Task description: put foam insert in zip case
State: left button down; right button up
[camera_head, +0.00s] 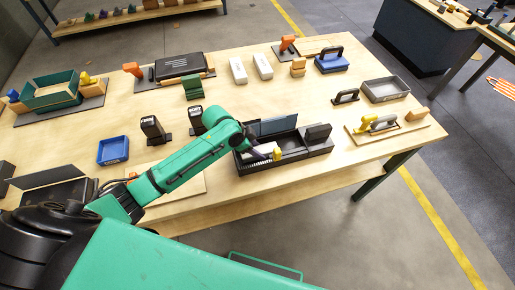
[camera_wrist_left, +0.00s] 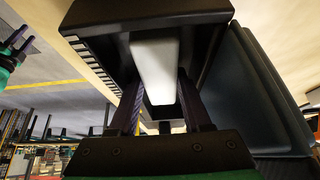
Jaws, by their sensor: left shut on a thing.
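My left gripper (camera_head: 266,154) reaches into the left part of a long black open case (camera_head: 291,166) at the table's front edge. It is shut on a pale white block, which looks like the foam insert (camera_wrist_left: 155,62). In the left wrist view the fingers (camera_wrist_left: 157,105) grip the block's two sides, and dark case walls (camera_wrist_left: 88,22) surround it. Whether the block touches the case floor is hidden. A blue-grey panel (camera_head: 272,126) stands along the case's back; I cannot tell if it is a lid. My right gripper is not in view.
A black block (camera_head: 318,133) sits at the case's right end. Dark upright holders (camera_head: 152,128) and a blue tray (camera_head: 113,150) stand to the left. White blocks (camera_head: 238,70), a grey tray (camera_head: 385,89) and a wooden board (camera_head: 402,127) lie beyond and right.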

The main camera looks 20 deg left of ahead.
pick_arm(q)
jog(key=c, duration=0.6)
grip_release()
jog(key=shift+f, duration=0.1)
jog(key=v, duration=1.2)
jog(key=shift+b, duration=0.4)
